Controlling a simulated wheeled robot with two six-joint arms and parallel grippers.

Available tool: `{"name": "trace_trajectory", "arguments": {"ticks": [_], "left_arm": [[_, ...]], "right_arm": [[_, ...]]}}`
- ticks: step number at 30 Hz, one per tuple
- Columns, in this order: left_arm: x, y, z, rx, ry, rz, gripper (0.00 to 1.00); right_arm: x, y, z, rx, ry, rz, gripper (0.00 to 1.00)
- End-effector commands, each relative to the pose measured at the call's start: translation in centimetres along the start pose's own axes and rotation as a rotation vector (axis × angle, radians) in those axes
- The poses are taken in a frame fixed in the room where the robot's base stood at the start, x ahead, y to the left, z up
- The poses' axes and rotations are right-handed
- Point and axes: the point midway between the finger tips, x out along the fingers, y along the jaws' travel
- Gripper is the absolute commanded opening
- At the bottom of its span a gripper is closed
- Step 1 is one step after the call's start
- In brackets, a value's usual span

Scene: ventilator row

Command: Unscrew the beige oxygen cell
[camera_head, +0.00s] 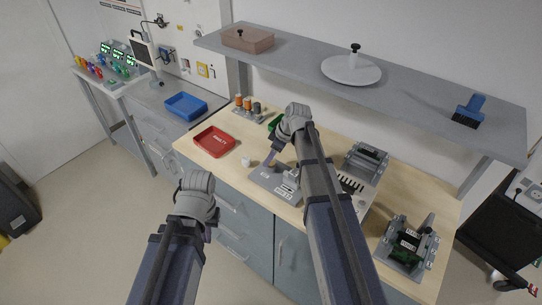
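I cannot make out a beige oxygen cell for certain. A grey fixture (262,178) with a white label stands on the wooden bench, partly hidden behind my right arm. My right gripper (271,157) is over this fixture, pointing down. Its fingers are mostly hidden by its wrist, so I cannot tell whether it is open or touching anything. My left gripper (209,232) hangs in front of the bench's front edge, largely hidden behind its own wrist. A small whitish block (247,161) lies on the bench left of the fixture.
A red tray (214,144) and a blue tray (186,105) are at the left. Orange cylinders (247,102) stand at the back. Grey devices (366,160) and (407,243) with a green part stand at the right. A grey shelf (300,64) overhangs the bench.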

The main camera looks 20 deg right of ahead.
Motion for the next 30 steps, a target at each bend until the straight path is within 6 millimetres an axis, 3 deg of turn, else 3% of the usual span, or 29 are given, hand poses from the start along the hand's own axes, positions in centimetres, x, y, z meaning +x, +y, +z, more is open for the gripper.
{"name": "trace_trajectory", "arguments": {"ticks": [10, 24, 30], "left_arm": [[-0.01, 0.00, 0.00, 0.000, 0.000, 0.000, 0.00], [-0.01, 0.00, 0.00, 0.000, 0.000, 0.000, 0.00], [-0.01, 0.00, 0.00, 0.000, 0.000, 0.000, 0.00]], "right_arm": [[-0.02, -0.16, 0.01, 0.047, 0.000, 0.021, 0.60], [0.01, -0.18, -0.07, 0.589, 0.000, 0.246, 0.60], [-0.01, -0.03, -0.04, 0.715, 0.001, 0.297, 0.60]]}}
